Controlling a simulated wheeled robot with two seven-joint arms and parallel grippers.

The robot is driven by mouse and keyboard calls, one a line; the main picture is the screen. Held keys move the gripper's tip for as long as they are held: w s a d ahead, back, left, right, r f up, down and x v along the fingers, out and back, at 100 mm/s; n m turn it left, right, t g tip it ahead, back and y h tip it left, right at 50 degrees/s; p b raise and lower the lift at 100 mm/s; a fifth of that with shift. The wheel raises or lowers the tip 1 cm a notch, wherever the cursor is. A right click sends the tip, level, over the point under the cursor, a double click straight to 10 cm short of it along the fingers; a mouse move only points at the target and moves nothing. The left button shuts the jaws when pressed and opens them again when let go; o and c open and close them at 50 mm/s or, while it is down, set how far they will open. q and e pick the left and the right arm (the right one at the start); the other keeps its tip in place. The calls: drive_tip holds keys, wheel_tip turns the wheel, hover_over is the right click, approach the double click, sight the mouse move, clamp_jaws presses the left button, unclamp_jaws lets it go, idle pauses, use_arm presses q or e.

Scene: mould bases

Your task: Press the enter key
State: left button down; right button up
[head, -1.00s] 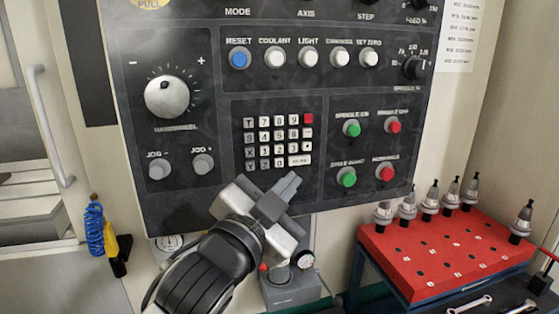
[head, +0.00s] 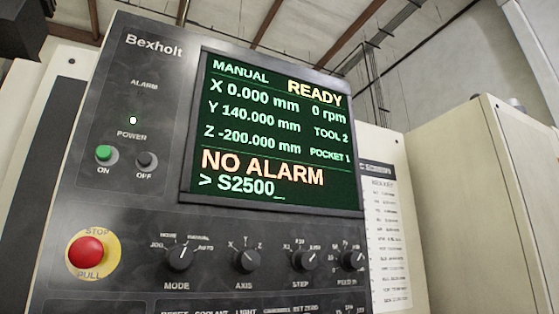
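The control panel's screen (head: 275,135) fills the middle of the head view. It reads MANUAL, READY, NO ALARM, and an entry line "> S2500_" (head: 240,186) at the bottom. The axis lines show X 0.000 mm, Y 140.000 mm, Z -200.000 mm, with 0 rpm, TOOL 2 and POCKET 1. The keypad with the enter key is below the frame and out of view. Neither of my grippers is in view.
A red stop button (head: 87,250) on a yellow ring sits at the lower left. A green ON button (head: 104,153) and a dark OFF button (head: 146,160) are above it. MODE (head: 179,258), AXIS (head: 246,261), STEP and feed knobs line the panel below the screen.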

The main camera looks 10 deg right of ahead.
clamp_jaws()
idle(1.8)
